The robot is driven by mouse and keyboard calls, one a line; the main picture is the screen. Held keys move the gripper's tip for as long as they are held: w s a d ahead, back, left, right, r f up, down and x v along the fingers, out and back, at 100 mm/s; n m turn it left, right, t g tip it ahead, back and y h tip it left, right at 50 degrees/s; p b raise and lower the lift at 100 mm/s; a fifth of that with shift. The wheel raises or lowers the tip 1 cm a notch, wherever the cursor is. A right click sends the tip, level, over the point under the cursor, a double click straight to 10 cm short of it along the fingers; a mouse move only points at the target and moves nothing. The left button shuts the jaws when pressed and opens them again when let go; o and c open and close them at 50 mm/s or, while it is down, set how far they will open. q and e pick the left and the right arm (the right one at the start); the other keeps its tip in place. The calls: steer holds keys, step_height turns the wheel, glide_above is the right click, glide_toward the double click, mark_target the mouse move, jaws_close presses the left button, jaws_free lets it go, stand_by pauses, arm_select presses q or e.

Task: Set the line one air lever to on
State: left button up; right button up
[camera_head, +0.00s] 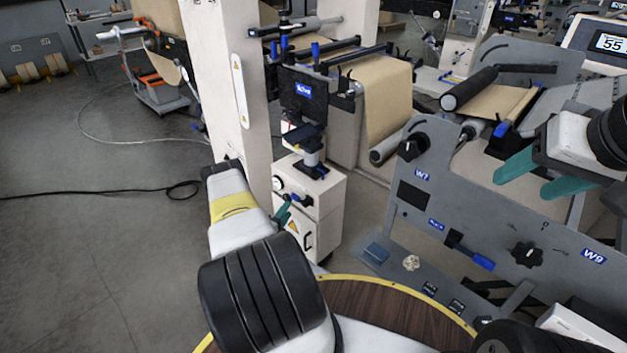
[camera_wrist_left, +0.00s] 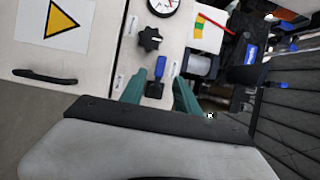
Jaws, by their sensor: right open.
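A small lever with a blue handle and black base (camera_wrist_left: 160,68) is on the front of a white cabinet (camera_head: 323,195). In the left wrist view it lies between the tips of my left gripper (camera_wrist_left: 159,82), whose teal fingers stand apart; contact cannot be told. In the head view my left gripper (camera_head: 284,214) is at the cabinet's front, partly hidden by its wrist. The lever's label is not readable. My right gripper (camera_head: 540,175) is open and empty above the grey machine panel on the right.
A black star knob (camera_wrist_left: 150,39) and a round gauge (camera_wrist_left: 163,5) are close to the lever. A door handle (camera_wrist_left: 45,76) and warning sign (camera_wrist_left: 69,20) are on the cabinet. Another blue-handled lever (camera_head: 480,260) is on the grey panel (camera_head: 440,190). Floor at left is mostly clear.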

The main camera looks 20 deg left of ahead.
mark_target(294, 199)
arm_select(q)
steer(key=w, duration=0.7)
steer(key=shift+w, duration=0.25)
jaws_close()
stand_by(1.1)
